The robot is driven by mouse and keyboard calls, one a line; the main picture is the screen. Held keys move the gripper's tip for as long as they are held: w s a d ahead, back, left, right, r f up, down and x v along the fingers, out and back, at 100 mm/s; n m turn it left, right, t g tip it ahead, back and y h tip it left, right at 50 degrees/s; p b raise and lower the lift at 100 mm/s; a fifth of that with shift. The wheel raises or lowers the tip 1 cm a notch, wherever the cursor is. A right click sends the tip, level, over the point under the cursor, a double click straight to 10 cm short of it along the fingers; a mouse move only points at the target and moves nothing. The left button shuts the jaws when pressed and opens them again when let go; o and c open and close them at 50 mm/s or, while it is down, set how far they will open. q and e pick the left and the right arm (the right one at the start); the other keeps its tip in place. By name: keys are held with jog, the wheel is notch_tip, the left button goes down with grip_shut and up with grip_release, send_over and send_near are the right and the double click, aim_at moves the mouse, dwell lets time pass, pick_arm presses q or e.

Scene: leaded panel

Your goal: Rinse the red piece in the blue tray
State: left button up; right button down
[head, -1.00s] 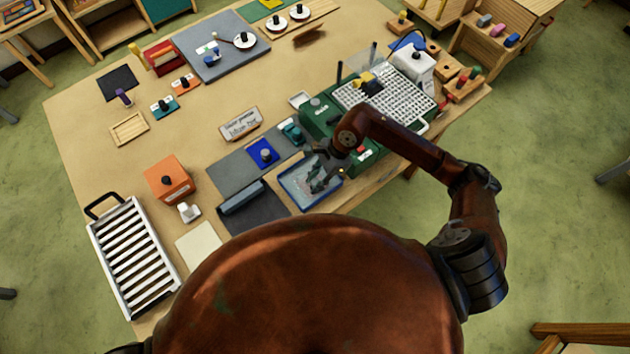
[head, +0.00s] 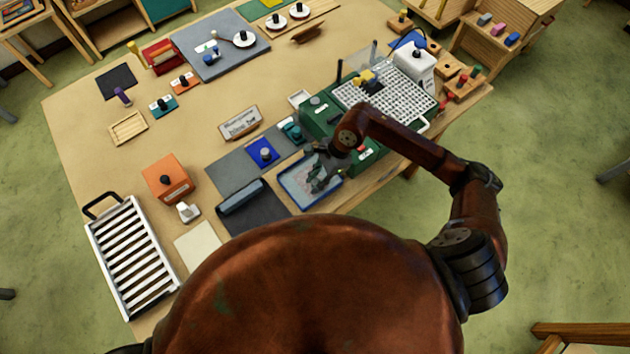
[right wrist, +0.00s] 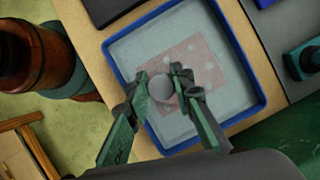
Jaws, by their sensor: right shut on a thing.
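The blue tray (head: 288,196) lies at the table's front edge, and its blue rim (right wrist: 241,58) surrounds a pale, water-like floor in the right wrist view. The red piece (right wrist: 207,72) shows there as a washed-out pinkish square with paler round spots, inside the tray and seemingly under the water. A round grey knob (right wrist: 161,88) stands over it. My right gripper (right wrist: 160,84) is shut on this knob, one finger on each side; in the head view the gripper (head: 318,184) reaches down into the tray and hides the piece. My left gripper is out of view.
A green machine with a white grid top (head: 385,105) stands right behind the tray. A blue piece with a knob (head: 262,151) lies on a grey mat to the left. An orange box (head: 167,178) and a slatted white rack (head: 130,255) stand further left.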

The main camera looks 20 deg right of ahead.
jog(key=shift+w+d+b, duration=0.15)
jog(key=shift+d+b, duration=0.2)
jog(key=shift+s+a, duration=0.3)
jog(key=shift+a, duration=0.5)
dwell(0.8)
jog(key=shift+w+d+b, duration=0.15)
jog(key=shift+d+b, duration=0.25)
jog(key=shift+b, duration=0.15)
jog(key=shift+r, duration=0.1)
dwell(1.2)
jog(key=shift+r+p, duration=1.05)
jog(key=shift+r, duration=1.4)
jog(key=shift+r, duration=1.5)
